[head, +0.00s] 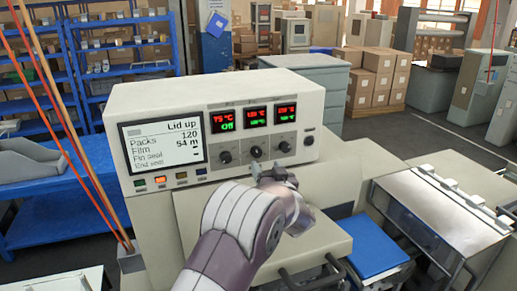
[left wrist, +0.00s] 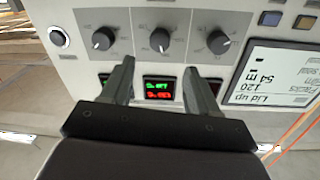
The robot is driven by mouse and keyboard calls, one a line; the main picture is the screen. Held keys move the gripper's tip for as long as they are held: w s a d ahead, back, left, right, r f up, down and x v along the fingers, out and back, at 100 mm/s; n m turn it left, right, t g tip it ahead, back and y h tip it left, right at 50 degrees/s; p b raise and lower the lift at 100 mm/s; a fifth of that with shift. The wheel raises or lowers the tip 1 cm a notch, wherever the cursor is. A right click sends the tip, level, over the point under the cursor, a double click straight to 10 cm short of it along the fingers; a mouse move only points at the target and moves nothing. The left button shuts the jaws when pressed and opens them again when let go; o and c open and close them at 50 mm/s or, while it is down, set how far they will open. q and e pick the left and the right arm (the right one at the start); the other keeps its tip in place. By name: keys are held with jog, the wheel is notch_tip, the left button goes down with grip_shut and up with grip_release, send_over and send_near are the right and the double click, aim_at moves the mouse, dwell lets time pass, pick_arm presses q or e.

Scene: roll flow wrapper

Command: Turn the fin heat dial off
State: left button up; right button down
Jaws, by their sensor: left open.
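The control box (head: 160,95) faces me with three dark dials under three small displays. The left dial (head: 225,157) is under a display (head: 223,121) reading 75 °C in red and Off in green. The middle dial (head: 256,152) and right dial (head: 285,147) are under displays with red and green figures. The labels are too small to tell which dial is fin heat. My left gripper (head: 264,172) is open and empty in front of the panel. In the left wrist view, upside down, its fingers (left wrist: 158,68) flank the middle display (left wrist: 159,89), apart from the middle dial (left wrist: 159,39).
A status screen (head: 163,143) reading "Lid up" is left of the dials, with small buttons (head: 160,180) below it. A round button (head: 308,140) is at the panel's right end. A clear-sided cover (head: 430,205) and blue pad (head: 375,248) stand to the right.

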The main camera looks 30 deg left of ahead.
aim_at(257, 154)
pick_arm(q)
jog(key=p+x, duration=0.1)
jog(key=x, duration=0.4)
jog(key=p+x, duration=0.1)
jog(key=x, duration=0.2)
jog(key=shift+w+a+f+p, duration=0.2)
jog(key=shift+a+f+p, duration=0.1)
jog(key=shift+f+p, duration=0.1)
jog(key=shift+s+d+r, duration=0.25)
jog(key=shift+s+d, duration=0.1)
jog(key=shift+d, duration=0.05)
jog(key=shift+w+a+f, duration=0.1)
jog(key=shift+f, duration=0.05)
jog(key=c, duration=1)
pick_arm(e)
jog(key=r, duration=0.3)
jog(key=shift+w+a+r, duration=0.2)
jog(key=shift+w+r, duration=0.05)
jog(key=shift+r, duration=0.05)
